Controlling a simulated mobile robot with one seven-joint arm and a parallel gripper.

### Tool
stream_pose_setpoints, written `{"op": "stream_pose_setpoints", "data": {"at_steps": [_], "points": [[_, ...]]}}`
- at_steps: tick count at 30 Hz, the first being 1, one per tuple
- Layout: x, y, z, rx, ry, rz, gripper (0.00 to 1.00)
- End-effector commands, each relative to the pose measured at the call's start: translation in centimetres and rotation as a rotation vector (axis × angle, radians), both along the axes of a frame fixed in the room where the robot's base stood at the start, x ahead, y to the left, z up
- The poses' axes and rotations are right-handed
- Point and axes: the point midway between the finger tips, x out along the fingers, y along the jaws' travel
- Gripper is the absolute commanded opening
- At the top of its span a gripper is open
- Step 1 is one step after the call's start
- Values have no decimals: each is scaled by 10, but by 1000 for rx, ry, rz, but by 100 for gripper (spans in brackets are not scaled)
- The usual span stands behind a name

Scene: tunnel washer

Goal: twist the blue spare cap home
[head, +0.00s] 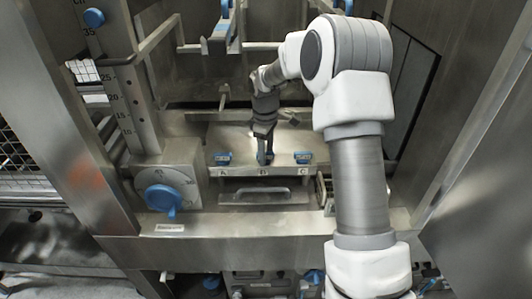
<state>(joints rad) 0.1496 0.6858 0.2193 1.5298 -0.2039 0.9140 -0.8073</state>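I cannot tell from this view which one is the spare cap. My gripper (265,152) points down at the middle cap, with its dark fingers right at it and covering part of it. The view is too small to show whether the fingers are closed on the cap or only around it.
A dial with a large blue knob (162,198) stands left of the ledge. A scale column (128,110) with another blue knob (94,18) rises at the left. A blue-edged bar (223,38) hangs above. A handled drawer (255,194) lies below the caps.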

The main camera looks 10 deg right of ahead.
Motion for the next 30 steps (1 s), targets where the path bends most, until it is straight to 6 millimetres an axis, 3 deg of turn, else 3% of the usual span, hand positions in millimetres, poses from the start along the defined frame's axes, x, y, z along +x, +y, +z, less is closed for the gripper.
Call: {"op": "stream_pose_setpoints", "data": {"at_steps": [1, 14, 30], "points": [[-6, 5, -18, 8, 22, 1, 60], [-6, 10, -16, 15, 21, 9, 60], [-4, 8, 29, 13, 17, 9, 60]]}}
